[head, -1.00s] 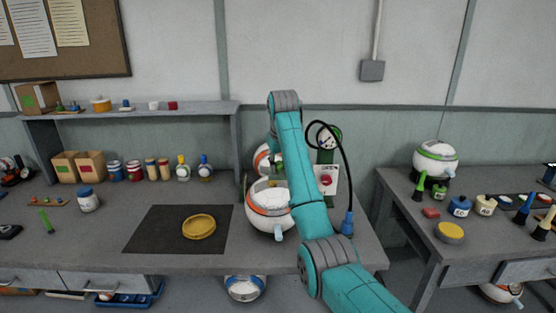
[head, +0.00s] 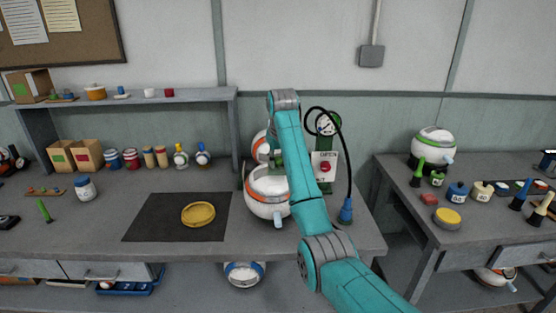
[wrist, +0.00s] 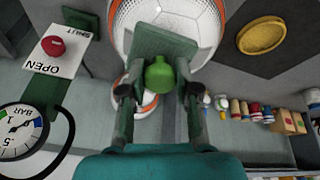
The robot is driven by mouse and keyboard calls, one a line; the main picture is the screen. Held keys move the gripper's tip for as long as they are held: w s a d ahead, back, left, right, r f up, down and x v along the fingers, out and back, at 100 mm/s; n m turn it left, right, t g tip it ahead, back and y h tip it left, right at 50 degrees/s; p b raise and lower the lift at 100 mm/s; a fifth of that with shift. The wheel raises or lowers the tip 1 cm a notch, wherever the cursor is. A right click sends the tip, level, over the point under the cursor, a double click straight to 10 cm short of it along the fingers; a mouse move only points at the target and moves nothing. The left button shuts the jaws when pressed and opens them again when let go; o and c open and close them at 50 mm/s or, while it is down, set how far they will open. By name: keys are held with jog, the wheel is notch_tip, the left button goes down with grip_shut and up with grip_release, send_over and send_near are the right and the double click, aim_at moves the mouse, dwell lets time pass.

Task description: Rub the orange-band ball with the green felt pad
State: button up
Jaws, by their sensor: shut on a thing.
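The orange-band ball (head: 265,209) is white and sits on the bench just left of my arm, which hides its right side. In the wrist view the ball (wrist: 190,15) fills the top middle. My gripper (wrist: 158,88) is shut on the green knob of the green felt pad (wrist: 163,43). The square pad lies over the ball's near side in the wrist view; I cannot tell whether it touches. In the head view my arm hides most of the gripper.
A second orange-banded ball (head: 260,147) stands behind. The press panel with a red button (head: 326,167) and a hose stand close to my arm's right. A yellow disc (head: 198,214) lies on a dark mat (head: 150,220).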

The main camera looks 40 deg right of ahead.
jog(key=shift+x, duration=0.95)
dwell(0.3)
jog(key=shift+w+a+r, duration=0.15)
jog(key=shift+w, duration=0.85)
jog(key=shift+w+a+r, duration=0.1)
jog(key=shift+w+a, duration=0.05)
jog(key=shift+w, duration=0.9)
jog(key=shift+w+a+r, duration=0.15)
jog(key=shift+w, duration=0.85)
jog(key=shift+s+d+f, duration=0.1)
jog(key=shift+s+f, duration=0.05)
jog(key=shift+s, duration=0.5)
jog(key=shift+s+d+f, duration=0.1)
jog(key=shift+s+f, duration=0.05)
jog(key=shift+s, duration=0.55)
jog(key=shift+s+d+f, duration=0.1)
jog(key=shift+s+f, duration=0.05)
jog(key=shift+s, duration=0.5)
jog(key=shift+s+d+f, duration=0.1)
jog(key=shift+s+d, duration=0.05)
jog(key=shift+s, duration=1.1)
jog(key=shift+w+v, duration=0.2)
jog(key=shift+v, duration=0.8)
jog(key=shift+w+v, duration=0.15)
jog(key=shift+v, duration=0.9)
jog(key=shift+w+v, duration=0.2)
jog(key=shift+v, duration=0.8)
jog(key=shift+r, duration=0.3)
